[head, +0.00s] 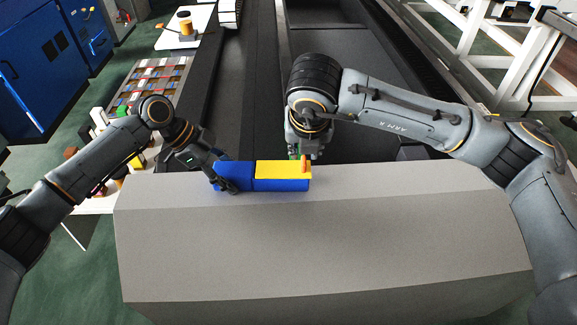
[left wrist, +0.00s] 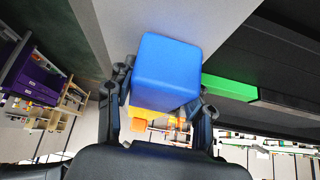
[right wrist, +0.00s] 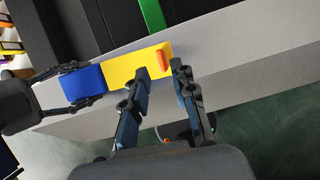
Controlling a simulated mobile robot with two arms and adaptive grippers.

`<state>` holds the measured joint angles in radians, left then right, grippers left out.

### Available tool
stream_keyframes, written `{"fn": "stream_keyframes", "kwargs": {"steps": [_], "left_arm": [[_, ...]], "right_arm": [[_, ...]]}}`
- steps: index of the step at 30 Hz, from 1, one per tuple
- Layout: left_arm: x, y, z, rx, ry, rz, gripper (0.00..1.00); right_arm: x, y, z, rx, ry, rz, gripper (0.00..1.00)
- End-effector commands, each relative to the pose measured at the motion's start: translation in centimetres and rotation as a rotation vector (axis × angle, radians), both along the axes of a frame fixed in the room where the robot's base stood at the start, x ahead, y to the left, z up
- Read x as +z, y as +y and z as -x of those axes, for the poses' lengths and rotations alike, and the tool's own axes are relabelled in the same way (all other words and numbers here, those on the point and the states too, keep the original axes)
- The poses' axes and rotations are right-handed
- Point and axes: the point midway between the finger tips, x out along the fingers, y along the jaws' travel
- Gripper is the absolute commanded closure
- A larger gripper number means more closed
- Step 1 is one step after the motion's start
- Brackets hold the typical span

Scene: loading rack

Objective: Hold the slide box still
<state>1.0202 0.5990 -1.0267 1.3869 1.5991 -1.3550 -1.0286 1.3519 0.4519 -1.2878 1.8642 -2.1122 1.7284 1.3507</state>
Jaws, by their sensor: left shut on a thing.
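The slide box (head: 282,186) lies lengthwise on the grey ledge. It has a blue body, a yellow sliding lid (head: 280,169) and an orange knob (head: 305,162) at the lid's right end. My left gripper (head: 226,175) is shut on the box's blue left end. In the left wrist view, that blue end (left wrist: 168,72) sits between the fingers. My right gripper (right wrist: 158,67) is open and empty by the lid's right end. The orange knob (right wrist: 163,59) shows just ahead of the gap between its fingers. In the head view, my right wrist hides most of that gripper.
The grey ledge (head: 320,245) is clear to the right of the box. A dark conveyor (head: 250,95) runs behind it. A rack with several coloured items (head: 155,82) stands at the left. A white railing (head: 480,45) stands at the back right.

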Motion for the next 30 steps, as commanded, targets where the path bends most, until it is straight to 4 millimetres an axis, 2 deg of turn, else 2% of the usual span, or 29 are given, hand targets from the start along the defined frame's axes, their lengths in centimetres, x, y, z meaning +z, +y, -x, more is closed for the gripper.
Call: {"fn": "stream_keyframes", "kwargs": {"steps": [15, 30], "left_arm": [[0.1, 0.0, -0.1, 0.003, -0.002, 0.000, 0.93], [0.1, 0.0, 0.0, -0.002, -0.002, 0.002, 0.93]], "right_arm": [[-4.5, -0.1, -1.9, 0.000, 0.004, 0.001, 0.74], [-5.8, -0.3, -2.3, 0.000, 0.005, 0.003, 0.74]]}}
